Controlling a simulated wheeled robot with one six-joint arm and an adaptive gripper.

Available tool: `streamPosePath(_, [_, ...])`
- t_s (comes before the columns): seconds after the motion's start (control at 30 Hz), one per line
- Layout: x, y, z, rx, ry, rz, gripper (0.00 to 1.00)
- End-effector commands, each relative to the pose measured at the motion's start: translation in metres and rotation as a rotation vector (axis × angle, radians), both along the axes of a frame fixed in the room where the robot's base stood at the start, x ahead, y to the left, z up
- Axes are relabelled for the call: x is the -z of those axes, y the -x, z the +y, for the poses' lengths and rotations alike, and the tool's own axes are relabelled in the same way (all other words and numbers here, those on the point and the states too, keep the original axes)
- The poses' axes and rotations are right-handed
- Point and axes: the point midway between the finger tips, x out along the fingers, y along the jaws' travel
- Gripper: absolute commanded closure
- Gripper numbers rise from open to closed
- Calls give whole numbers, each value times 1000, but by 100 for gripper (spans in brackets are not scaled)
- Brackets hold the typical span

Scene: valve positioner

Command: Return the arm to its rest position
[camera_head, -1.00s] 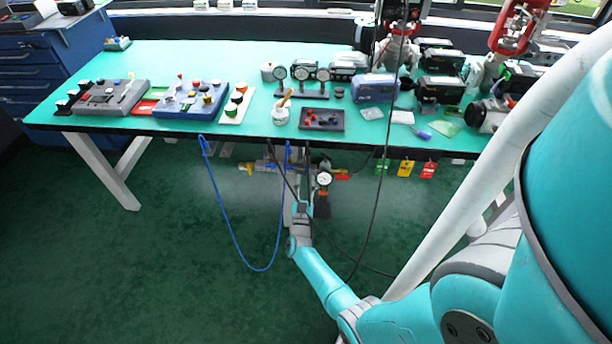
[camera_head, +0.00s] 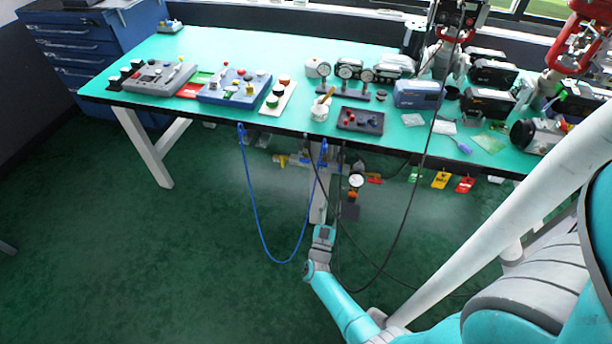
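My teal and white arm (camera_head: 338,303) reaches in from the lower right, low in front of the workbench. Its wrist end (camera_head: 323,236) is below the bench's front edge, in front of a pale post (camera_head: 318,190). The fingers of my gripper cannot be made out at that end, so whether they are open or shut does not show. No held object is visible.
The teal-topped bench (camera_head: 250,45) carries control boxes, gauges and valve parts. Below its front edge hang a blue hose (camera_head: 256,225), black cables (camera_head: 408,245) and a pressure gauge assembly (camera_head: 356,180). Coloured tags (camera_head: 441,180) hang further right. Green floor is clear at left.

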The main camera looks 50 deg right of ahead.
Motion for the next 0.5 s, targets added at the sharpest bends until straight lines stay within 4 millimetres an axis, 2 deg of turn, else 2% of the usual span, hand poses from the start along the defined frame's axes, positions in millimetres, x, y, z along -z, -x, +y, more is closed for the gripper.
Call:
streamPosePath(0.3, [1,2,4,-10,-2,2,65])
streamPosePath(0.37, [2,4,11,-32,-6,4,65])
streamPosePath(0.5, [5,16,46,-138,-26,18,65])
